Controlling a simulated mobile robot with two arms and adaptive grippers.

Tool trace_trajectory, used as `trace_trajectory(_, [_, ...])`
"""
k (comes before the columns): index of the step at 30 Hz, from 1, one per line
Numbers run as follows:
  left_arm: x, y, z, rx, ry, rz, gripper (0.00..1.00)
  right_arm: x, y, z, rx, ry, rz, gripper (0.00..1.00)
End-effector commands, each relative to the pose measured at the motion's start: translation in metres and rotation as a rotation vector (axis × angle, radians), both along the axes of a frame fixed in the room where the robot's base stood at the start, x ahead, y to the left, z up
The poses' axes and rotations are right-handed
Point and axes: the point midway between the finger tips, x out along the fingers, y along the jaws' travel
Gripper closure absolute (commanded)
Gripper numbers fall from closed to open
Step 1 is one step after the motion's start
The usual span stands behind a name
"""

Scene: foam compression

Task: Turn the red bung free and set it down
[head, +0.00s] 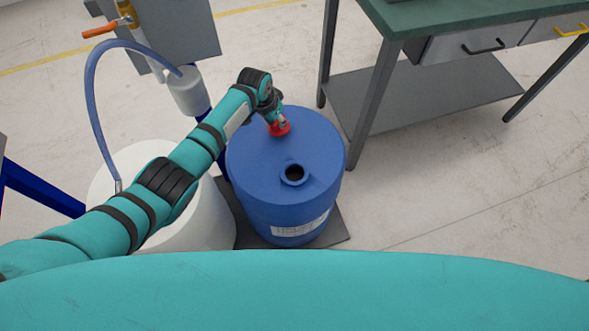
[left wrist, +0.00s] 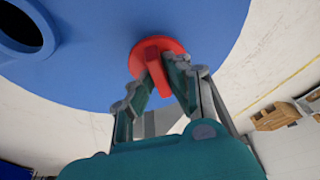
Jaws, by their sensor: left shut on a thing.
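The red bung (head: 280,128) is on the top of the blue drum (head: 325,155), towards its far left side. It also shows in the left wrist view (left wrist: 150,52), with a round flange and a raised bar. My left gripper (head: 274,116) is above the bung, and its fingers (left wrist: 160,82) are shut on the raised bar. The flange appears to be against the drum top; I cannot tell whether it is loose. An open dark hole (head: 294,173) with a blue rim is on the near part of the drum top. My right gripper is not in view.
A white barrel (head: 215,225) stands left of the drum, partly behind my left arm. A green-topped workbench (head: 450,15) stands at the upper right. The floor at right is clear.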

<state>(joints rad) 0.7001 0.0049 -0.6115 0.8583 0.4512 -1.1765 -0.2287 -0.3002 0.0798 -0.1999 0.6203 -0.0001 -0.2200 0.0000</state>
Motion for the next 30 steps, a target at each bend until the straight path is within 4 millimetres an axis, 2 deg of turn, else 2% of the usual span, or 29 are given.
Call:
trace_trajectory(9, [0.0, -0.001, 0.001, -0.001, -0.002, 0.0, 1.0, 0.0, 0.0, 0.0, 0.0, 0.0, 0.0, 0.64])
trace_trajectory(28, [0.0, -0.001, -0.011, -0.001, -0.001, 0.0, 1.0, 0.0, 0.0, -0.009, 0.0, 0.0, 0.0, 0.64])
trace_trajectory(29, [0.0, -0.001, -0.011, -0.001, -0.002, 0.0, 0.85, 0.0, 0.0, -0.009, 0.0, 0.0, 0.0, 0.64])
trace_trajectory(30, [0.0, -0.001, -0.011, -0.001, -0.002, 0.0, 0.8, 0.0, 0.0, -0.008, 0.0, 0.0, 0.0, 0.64])
